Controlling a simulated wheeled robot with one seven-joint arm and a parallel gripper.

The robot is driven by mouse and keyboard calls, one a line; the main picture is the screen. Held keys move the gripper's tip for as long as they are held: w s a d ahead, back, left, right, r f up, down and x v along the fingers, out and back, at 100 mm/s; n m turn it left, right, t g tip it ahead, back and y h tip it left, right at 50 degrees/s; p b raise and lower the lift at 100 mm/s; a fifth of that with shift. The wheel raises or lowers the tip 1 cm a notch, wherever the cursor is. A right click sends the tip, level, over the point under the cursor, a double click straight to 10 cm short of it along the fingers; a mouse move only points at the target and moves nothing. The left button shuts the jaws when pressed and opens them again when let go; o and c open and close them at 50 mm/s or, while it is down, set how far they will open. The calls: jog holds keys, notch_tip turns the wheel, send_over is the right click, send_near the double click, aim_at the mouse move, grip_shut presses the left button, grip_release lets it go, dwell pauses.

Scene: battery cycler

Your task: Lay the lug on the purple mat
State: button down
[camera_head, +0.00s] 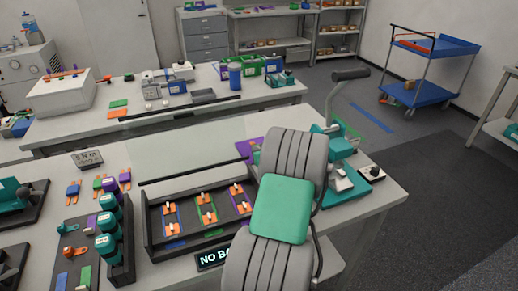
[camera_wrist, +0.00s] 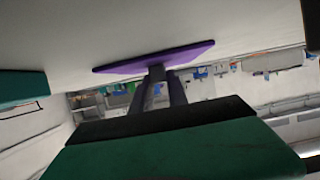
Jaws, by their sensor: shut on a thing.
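The purple mat (camera_head: 243,149) lies on the near bench, mostly hidden behind my arm in the head view. In the wrist view the purple mat (camera_wrist: 115,67) shows edge-on as a thin sheet against the pale bench top, which is at the top of that picture. My gripper (camera_wrist: 158,80) is shut on a small dark piece (camera_wrist: 157,72), taken to be the lug, whose shape is hard to make out. This piece overlaps the mat's edge in the picture; I cannot tell whether they touch. The head view hides my gripper behind the arm.
A dark tray (camera_head: 149,225) with orange-and-white pieces stands left of my arm. A teal lever device (camera_head: 341,145) stands just right of the mat.

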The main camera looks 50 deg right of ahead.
jog(key=shift+f, duration=0.25)
jog(key=c, duration=1.3)
grip_release()
jog(key=shift+r, duration=0.1)
jog(key=shift+r, duration=0.2)
jog(key=b+v, duration=0.1)
jog(key=v, duration=1.1)
